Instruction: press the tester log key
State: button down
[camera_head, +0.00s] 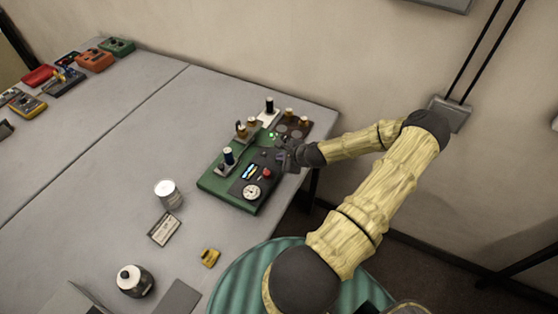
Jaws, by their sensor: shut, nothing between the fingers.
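The tester (232,201) is a green board near the table's right end. Its dark panel carries a white dial (252,192), a red button (267,173), a small blue and yellow display (250,171) and a lit green spot (272,135). I cannot tell which part is the log key; no label is readable. My gripper (280,153) is shut and empty at the right edge of the panel, beyond the red button. I cannot tell whether it touches the panel. My wrist and fingers hide part of the tester's right side.
Small cylinders stand at the tester's back on a white block (268,118) and a brown holder (298,125). Coloured meters (95,61) lie far left. The table's middle is clear.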

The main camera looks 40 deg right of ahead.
aim_at(281, 163)
jog(key=shift+r+p, duration=0.55)
jog(key=shift+r, duration=0.25)
notch_tip(281, 163, up, 5)
jog(key=p, duration=0.3)
jog(key=shift+p, duration=0.35)
dwell(0.8)
